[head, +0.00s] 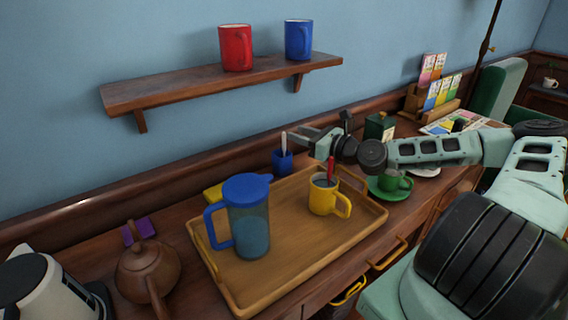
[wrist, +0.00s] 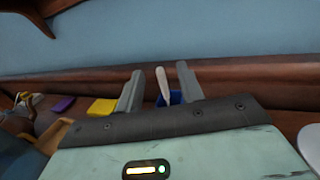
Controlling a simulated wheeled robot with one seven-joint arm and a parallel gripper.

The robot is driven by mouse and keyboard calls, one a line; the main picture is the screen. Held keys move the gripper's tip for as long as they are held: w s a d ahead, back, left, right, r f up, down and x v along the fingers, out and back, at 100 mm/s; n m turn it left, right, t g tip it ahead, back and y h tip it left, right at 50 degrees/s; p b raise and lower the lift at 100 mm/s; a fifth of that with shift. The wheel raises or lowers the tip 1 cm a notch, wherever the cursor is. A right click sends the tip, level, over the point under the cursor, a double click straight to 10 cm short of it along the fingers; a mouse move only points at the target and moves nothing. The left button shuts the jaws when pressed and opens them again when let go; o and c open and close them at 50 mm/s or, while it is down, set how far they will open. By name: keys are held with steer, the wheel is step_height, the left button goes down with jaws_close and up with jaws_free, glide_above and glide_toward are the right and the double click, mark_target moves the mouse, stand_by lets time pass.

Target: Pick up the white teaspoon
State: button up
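The white teaspoon (head: 284,142) stands upright in a small blue cup (head: 283,161) behind the wooden tray, with its upper end sticking out. In the wrist view the teaspoon (wrist: 162,86) shows between my two fingers, and part of the blue cup (wrist: 174,97) shows below it. My gripper (wrist: 157,72) is open, with a wide gap between the fingers. In the head view my gripper (head: 308,141) is just right of the teaspoon, pointing left toward the wall. No contact between finger and spoon is visible.
The wooden tray (head: 276,286) holds a blue-lidded pitcher (head: 248,215) and a yellow mug (head: 322,198) with a red-handled item. A green cup (head: 392,181) stands to the right. A shelf (head: 180,87) with red and blue mugs hangs above. A brown teapot (head: 147,270) stands left.

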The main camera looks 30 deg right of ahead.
mark_target(284, 153)
step_height(284, 153, down, 3)
steer(key=shift+w+r+b, duration=0.1)
steer(key=shift+r+b, duration=0.05)
steer(key=shift+b, duration=0.55)
steer(key=x, duration=0.2)
steer(key=p+x, duration=0.1)
steer(key=x, duration=0.2)
steer(key=p+x, duration=0.1)
steer(key=x, duration=0.1)
steer(key=shift+w+a+r, duration=0.1)
steer(key=shift+a+r, duration=0.15)
jaws_close()
